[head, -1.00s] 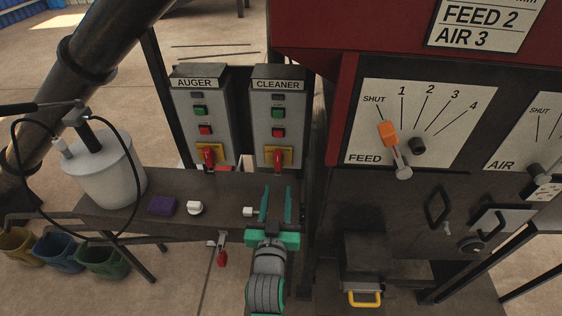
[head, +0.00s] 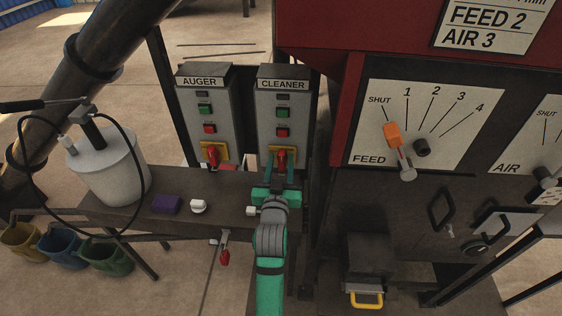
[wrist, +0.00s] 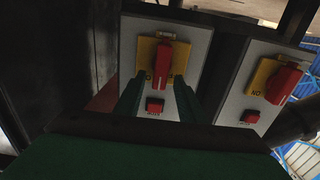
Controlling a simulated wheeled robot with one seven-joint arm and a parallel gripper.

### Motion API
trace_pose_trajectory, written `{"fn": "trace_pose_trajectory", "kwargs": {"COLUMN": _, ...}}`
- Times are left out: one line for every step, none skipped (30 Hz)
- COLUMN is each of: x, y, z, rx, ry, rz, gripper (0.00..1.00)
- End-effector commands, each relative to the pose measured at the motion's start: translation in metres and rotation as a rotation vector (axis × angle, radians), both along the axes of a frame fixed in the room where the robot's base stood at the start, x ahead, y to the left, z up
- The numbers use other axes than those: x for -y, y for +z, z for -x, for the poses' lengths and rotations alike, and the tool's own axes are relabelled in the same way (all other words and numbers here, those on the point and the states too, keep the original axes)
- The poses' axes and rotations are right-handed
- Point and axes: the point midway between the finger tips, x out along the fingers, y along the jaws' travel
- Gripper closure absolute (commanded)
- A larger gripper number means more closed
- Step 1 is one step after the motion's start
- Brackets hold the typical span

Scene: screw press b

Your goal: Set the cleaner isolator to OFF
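The cleaner isolator is a red handle on a yellow plate (head: 273,153) at the bottom of the grey CLEANER box (head: 283,97). In the wrist view its red handle (wrist: 164,62) stands roughly upright on the plate, with small lettering beside it that is partly hidden. My gripper (head: 280,166) is at the isolator, its teal fingers open to either side of the handle's end. In the wrist view my gripper (wrist: 158,92) shows a finger on each side of the handle, with gaps; I cannot tell whether either touches.
The AUGER box (head: 208,110) with a matching isolator stands close to the left. The feed panel (head: 440,115) is to the right.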

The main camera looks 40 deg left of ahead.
Motion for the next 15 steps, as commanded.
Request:
{"fn": "trace_pose_trajectory", "kwargs": {"x": -0.0014, "y": -0.0003, "z": -0.0022, "rx": -0.001, "ry": 0.0, "rz": 0.001, "gripper": 0.64}}
{"fn": "trace_pose_trajectory", "kwargs": {"x": -0.0017, "y": -0.0005, "z": -0.003, "rx": -0.001, "ry": 0.0, "rz": 0.001, "gripper": 0.64}}
{"fn": "trace_pose_trajectory", "kwargs": {"x": -0.0023, "y": -0.0006, "z": -0.0039, "rx": -0.001, "ry": 0.0, "rz": 0.001, "gripper": 0.64}}
{"fn": "trace_pose_trajectory", "kwargs": {"x": -0.0025, "y": -0.0006, "z": -0.0042, "rx": -0.001, "ry": 0.0, "rz": 0.001, "gripper": 0.64}}
{"fn": "trace_pose_trajectory", "kwargs": {"x": -0.0026, "y": -0.0006, "z": -0.0044, "rx": -0.001, "ry": 0.0, "rz": 0.001, "gripper": 0.64}}
{"fn": "trace_pose_trajectory", "kwargs": {"x": -0.0026, "y": -0.0006, "z": -0.0045, "rx": -0.001, "ry": 0.0, "rz": 0.001, "gripper": 0.64}}
{"fn": "trace_pose_trajectory", "kwargs": {"x": -0.0026, "y": -0.0006, "z": -0.0045, "rx": -0.001, "ry": 0.0, "rz": 0.001, "gripper": 0.64}}
{"fn": "trace_pose_trajectory", "kwargs": {"x": -0.0025, "y": -0.0006, "z": -0.0045, "rx": -0.001, "ry": 0.0, "rz": 0.001, "gripper": 0.64}}
{"fn": "trace_pose_trajectory", "kwargs": {"x": -0.0025, "y": -0.0006, "z": -0.0045, "rx": -0.001, "ry": 0.0, "rz": 0.001, "gripper": 0.64}}
{"fn": "trace_pose_trajectory", "kwargs": {"x": -0.0024, "y": -0.0005, "z": -0.0044, "rx": -0.001, "ry": 0.0, "rz": 0.001, "gripper": 0.64}}
{"fn": "trace_pose_trajectory", "kwargs": {"x": -0.0024, "y": -0.0005, "z": -0.0044, "rx": -0.001, "ry": 0.0, "rz": 0.001, "gripper": 0.64}}
{"fn": "trace_pose_trajectory", "kwargs": {"x": -0.0024, "y": -0.0006, "z": -0.0044, "rx": -0.001, "ry": 0.0, "rz": 0.001, "gripper": 0.74}}
{"fn": "trace_pose_trajectory", "kwargs": {"x": -0.0024, "y": -0.0006, "z": -0.0043, "rx": -0.001, "ry": 0.0, "rz": 0.001, "gripper": 0.81}}
{"fn": "trace_pose_trajectory", "kwargs": {"x": -0.0024, "y": -0.0005, "z": -0.0043, "rx": -0.001, "ry": 0.0, "rz": 0.001, "gripper": 0.88}}
{"fn": "trace_pose_trajectory", "kwargs": {"x": -0.0024, "y": -0.0005, "z": -0.0043, "rx": -0.001, "ry": 0.0, "rz": 0.001, "gripper": 0.98}}
